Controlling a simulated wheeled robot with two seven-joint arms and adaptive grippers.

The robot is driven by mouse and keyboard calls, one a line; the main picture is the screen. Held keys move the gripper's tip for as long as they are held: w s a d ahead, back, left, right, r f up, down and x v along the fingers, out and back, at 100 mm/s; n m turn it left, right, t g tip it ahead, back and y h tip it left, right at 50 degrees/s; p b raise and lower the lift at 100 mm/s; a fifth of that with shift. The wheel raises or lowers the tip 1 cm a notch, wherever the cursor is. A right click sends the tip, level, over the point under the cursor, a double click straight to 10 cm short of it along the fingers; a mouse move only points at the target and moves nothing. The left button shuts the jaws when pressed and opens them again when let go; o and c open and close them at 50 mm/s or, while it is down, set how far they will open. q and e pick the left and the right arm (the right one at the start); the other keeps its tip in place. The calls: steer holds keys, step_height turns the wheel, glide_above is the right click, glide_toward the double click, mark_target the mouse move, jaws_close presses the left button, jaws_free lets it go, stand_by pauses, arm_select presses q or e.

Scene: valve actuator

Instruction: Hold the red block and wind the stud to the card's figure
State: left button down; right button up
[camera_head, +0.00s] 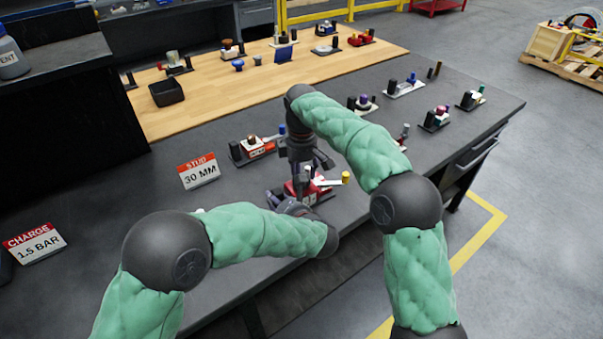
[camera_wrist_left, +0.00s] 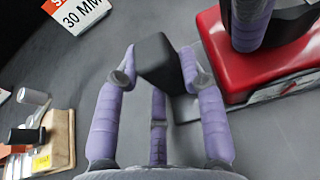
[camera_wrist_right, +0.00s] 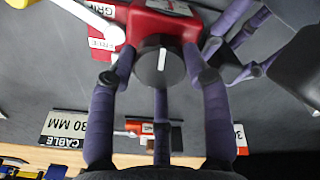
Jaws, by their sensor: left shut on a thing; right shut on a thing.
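The red block (camera_head: 304,196) sits on the dark bench top, partly hidden by my grippers. In the left wrist view, my left gripper (camera_wrist_left: 158,62) is shut on a black block (camera_wrist_left: 163,68) at the side of the red block (camera_wrist_left: 222,55). My right gripper (camera_head: 302,170) comes down from above; in the right wrist view its fingers are around a round black knob (camera_wrist_right: 160,64) with a white line, on the red block's face. I cannot tell any stud reading. The card (camera_head: 199,172) reads STUD 30 MM.
A white lever with a yellow end (camera_head: 345,178) sticks out beside the red block. A red-and-white unit (camera_head: 254,149) stands behind, with several small units further right. A black tray (camera_head: 166,92) is on the wooden top.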

arm_select(q)
steer(key=shift+a, duration=0.15)
arm_select(e)
steer(key=shift+s+d+m, duration=0.1)
steer(key=shift+m, duration=0.5)
steer(key=o, duration=1.1)
steer(key=shift+o, duration=0.2)
step_height(320, 180, up, 12)
